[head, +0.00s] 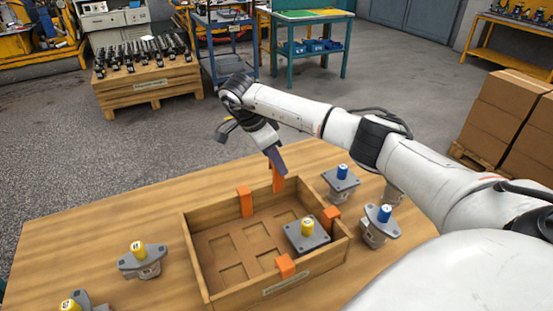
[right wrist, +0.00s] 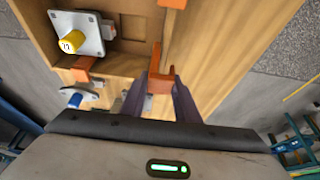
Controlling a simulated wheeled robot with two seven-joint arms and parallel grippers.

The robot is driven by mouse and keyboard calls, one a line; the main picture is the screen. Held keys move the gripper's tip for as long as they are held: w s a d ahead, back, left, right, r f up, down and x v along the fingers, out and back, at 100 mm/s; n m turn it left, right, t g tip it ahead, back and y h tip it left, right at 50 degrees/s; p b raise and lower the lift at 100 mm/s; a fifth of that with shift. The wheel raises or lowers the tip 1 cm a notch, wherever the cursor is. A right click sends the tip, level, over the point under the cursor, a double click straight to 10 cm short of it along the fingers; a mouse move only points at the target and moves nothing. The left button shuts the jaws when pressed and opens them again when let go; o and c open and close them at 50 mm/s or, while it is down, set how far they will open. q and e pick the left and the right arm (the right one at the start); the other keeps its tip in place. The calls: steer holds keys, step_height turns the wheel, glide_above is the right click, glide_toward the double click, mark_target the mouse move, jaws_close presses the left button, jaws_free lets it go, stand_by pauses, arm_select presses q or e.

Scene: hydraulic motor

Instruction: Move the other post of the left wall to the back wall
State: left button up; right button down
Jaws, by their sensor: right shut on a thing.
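The open wooden crate (head: 194,262) stands on the table. My right gripper (head: 276,168) is above its back wall, shut on an orange post (head: 278,184). The held post also shows between the fingers in the right wrist view (right wrist: 161,82). It is at the back wall, near the right corner; I cannot tell whether it is seated. A second orange post (head: 245,202) sits on the back wall to its left. Another post (head: 330,217) is on the right wall and one (head: 285,266) on the front wall. The left wall shows no post. My left gripper is not in view.
A yellow-topped motor (head: 307,234) stands in the crate's right side. Blue-topped motors (head: 342,180) (head: 378,224) stand right of the crate, close to my right arm. Yellow-topped motors (head: 142,260) (head: 78,302) stand to the left. The table behind the crate is clear.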

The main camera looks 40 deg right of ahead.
mark_target(277, 179)
steer(key=shift+f+b, duration=1.3)
steer(key=shift+f, duration=1.35)
steer(key=shift+f+b, duration=0.3)
steer(key=shift+f, duration=0.3)
steer(key=c, duration=1.3)
jaws_free()
steer(key=v, duration=1)
steer(key=shift+r+b, duration=0.2)
steer(key=shift+b, duration=0.1)
